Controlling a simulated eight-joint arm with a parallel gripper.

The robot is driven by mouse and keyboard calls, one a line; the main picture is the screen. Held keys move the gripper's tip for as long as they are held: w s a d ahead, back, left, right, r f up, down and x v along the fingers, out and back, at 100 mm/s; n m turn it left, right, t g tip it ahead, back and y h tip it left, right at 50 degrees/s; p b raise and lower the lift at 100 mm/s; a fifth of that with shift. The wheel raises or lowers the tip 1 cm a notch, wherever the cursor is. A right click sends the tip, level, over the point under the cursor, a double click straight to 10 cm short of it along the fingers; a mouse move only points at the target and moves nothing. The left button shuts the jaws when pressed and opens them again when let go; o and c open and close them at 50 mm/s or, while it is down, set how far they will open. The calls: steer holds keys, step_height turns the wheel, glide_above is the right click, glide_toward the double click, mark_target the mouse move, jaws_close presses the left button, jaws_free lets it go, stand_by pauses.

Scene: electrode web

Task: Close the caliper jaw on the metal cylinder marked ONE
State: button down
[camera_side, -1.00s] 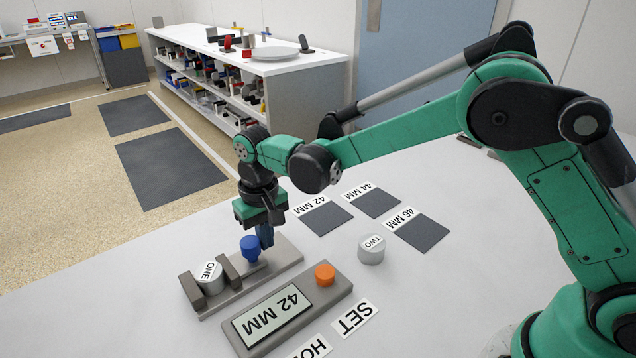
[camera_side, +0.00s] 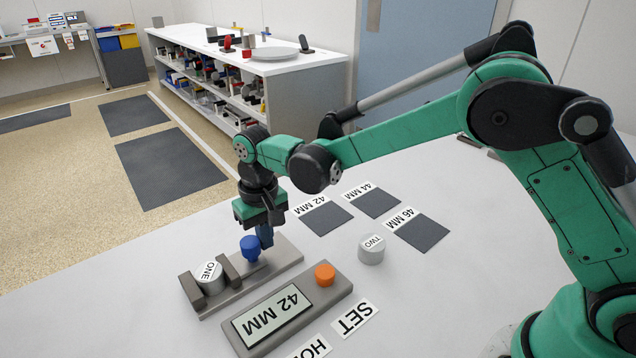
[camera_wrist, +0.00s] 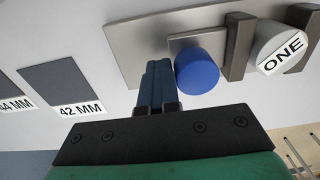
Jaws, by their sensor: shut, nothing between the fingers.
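The metal cylinder marked ONE (camera_side: 209,278) stands upright between the two brown jaws of the caliper (camera_side: 284,258). The moving jaw (camera_side: 229,271) is close beside the cylinder; I cannot tell whether it touches. The fixed jaw (camera_side: 191,290) is on the other side. A blue knob (camera_side: 250,249) sits on the moving jaw's slide. My gripper (camera_side: 265,239) is shut and empty, low over the caliper base, beside the knob on the side away from the cylinder. In the wrist view, its fingers (camera_wrist: 157,82) are right next to the blue knob (camera_wrist: 197,72); contact is unclear.
A readout box (camera_side: 270,314) showing 42 MM, with an orange button (camera_side: 325,274), lies in front of the caliper. The cylinder marked TWO (camera_side: 371,250) stands to the right. Dark pads labelled 42 MM (camera_side: 327,218), 44 MM (camera_side: 374,202) and 46 MM (camera_side: 422,233) lie behind.

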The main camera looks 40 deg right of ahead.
steer(key=shift+d+r, duration=0.1)
steer(key=shift+d, duration=0.45)
step_height(320, 180, up, 8)
stand_by(0.5)
stand_by(0.7)
steer(key=s+d+r+t, duration=0.2)
steer(key=s+d+t, duration=0.5)
steer(key=s+d, duration=0.4)
steer(key=s, duration=0.2)
steer(key=shift+s+d+r, duration=0.25)
steer(key=shift+s+d, duration=0.1)
steer(key=shift+s, duration=0.05)
